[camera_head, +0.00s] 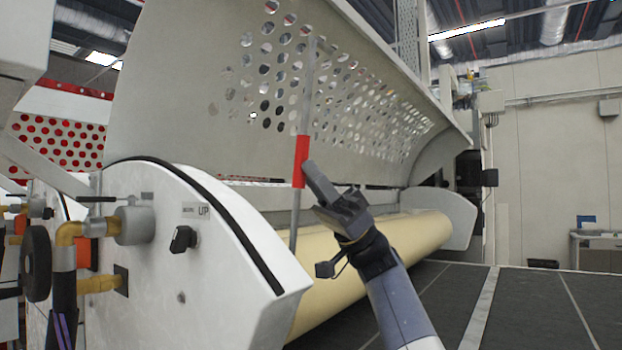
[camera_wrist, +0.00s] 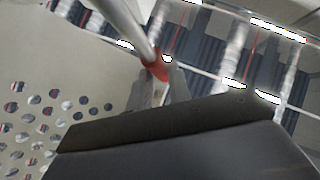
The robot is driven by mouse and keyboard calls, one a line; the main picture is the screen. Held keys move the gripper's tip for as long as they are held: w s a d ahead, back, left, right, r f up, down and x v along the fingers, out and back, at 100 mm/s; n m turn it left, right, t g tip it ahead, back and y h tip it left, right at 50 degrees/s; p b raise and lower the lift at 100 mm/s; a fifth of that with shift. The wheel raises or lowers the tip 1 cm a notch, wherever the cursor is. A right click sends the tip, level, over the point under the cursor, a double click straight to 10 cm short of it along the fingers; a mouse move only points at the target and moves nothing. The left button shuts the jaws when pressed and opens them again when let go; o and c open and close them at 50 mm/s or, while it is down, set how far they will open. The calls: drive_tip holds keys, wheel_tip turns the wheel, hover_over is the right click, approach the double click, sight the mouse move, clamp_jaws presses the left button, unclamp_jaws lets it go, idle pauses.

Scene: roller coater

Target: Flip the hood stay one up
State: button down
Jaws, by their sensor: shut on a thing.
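The hood stay (camera_head: 301,155) is a thin grey rod with a red sleeve. In the head view it stands nearly upright, its upper end against the perforated hood (camera_head: 165,115) and its lower part passing in front of the cream roller (camera_head: 408,237). My gripper (camera_head: 307,172) is shut on the stay at the red sleeve, reaching in from the lower right. In the wrist view the stay (camera_wrist: 157,69) runs from the top towards the middle, where the dark gripper body hides what lies beyond.
The hood is raised above the roller. A white side housing (camera_head: 190,245) with a black knob marked UP (camera_head: 184,239) stands at the left, with yellow pipe fittings. A dark table or floor surface (camera_head: 545,310) lies open at the lower right.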

drive_tip(key=shift+f, duration=0.15)
drive_tip(key=c, duration=1.6)
unclamp_jaws()
drive_tip(key=shift+d, duration=0.15)
drive_tip(key=b+v, duration=0.1)
drive_tip(key=v, duration=0.9)
drive_tip(key=shift+w+d+f, duration=0.15)
drive_tip(key=shift+d+f, duration=0.1)
drive_tip(key=shift+m+t, duration=0.3)
drive_tip(key=p+x, duration=0.1)
drive_tip(key=x, duration=1)
drive_tip(key=shift+w+r, duration=0.1)
